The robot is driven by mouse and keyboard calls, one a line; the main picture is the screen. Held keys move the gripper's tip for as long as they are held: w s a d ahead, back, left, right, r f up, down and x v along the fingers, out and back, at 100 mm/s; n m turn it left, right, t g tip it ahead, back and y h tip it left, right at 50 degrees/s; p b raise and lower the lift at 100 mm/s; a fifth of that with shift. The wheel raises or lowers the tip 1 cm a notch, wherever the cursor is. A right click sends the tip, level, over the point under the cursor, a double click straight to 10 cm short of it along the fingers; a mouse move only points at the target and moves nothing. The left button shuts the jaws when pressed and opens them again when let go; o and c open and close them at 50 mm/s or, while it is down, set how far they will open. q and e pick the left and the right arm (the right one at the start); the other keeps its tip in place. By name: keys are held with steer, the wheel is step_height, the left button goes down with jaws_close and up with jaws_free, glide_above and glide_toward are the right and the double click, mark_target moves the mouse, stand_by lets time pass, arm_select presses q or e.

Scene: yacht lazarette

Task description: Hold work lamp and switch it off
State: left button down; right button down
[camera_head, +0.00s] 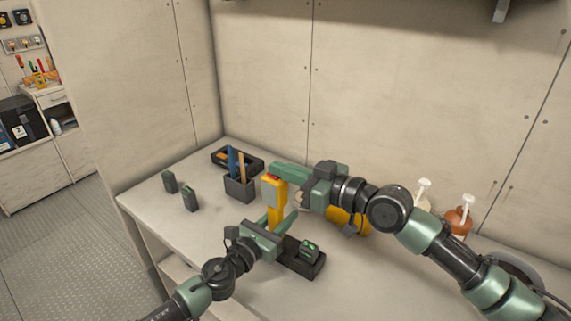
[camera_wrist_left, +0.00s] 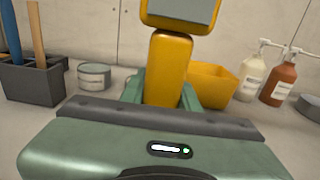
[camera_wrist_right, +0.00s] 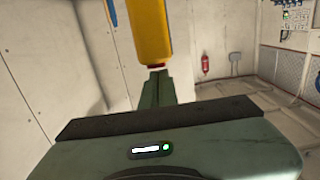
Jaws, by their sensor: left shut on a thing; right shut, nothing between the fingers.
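The yellow work lamp (camera_head: 271,190) stands upright above the bench, its pale grey panel facing left of my view. In the left wrist view its yellow handle (camera_wrist_left: 168,70) is between the fingers of my left gripper (camera_wrist_left: 163,95), which is shut on it. My left gripper (camera_head: 281,224) comes from below in the head view. My right gripper (camera_wrist_right: 157,88) is shut and empty, its tips at the lamp's red button (camera_wrist_right: 157,67). I cannot tell whether they touch it. I cannot tell whether the panel is lit.
A dark holder (camera_head: 240,187) with sticks, a black tray (camera_head: 225,153) and two small dark blocks (camera_head: 190,199) are on the bench's left. Bottles (camera_head: 460,215) stand at right.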

steer(key=shift+w+a+f, duration=0.15)
steer(key=shift+a+f, duration=0.05)
steer(key=shift+f, duration=0.1)
steer(key=shift+w+a+r, duration=0.15)
steer(key=shift+a+r, duration=0.05)
steer(key=shift+r, duration=0.5)
steer(key=r, duration=0.3)
steer(key=shift+w+a+r, duration=0.1)
steer(key=shift+w+a, duration=0.1)
steer(key=shift+a, duration=0.1)
steer(key=s+d+r, duration=0.4)
steer(key=s+d, duration=0.1)
steer(key=d, duration=0.2)
steer(key=shift+d, duration=0.2)
steer(key=shift+s, duration=0.1)
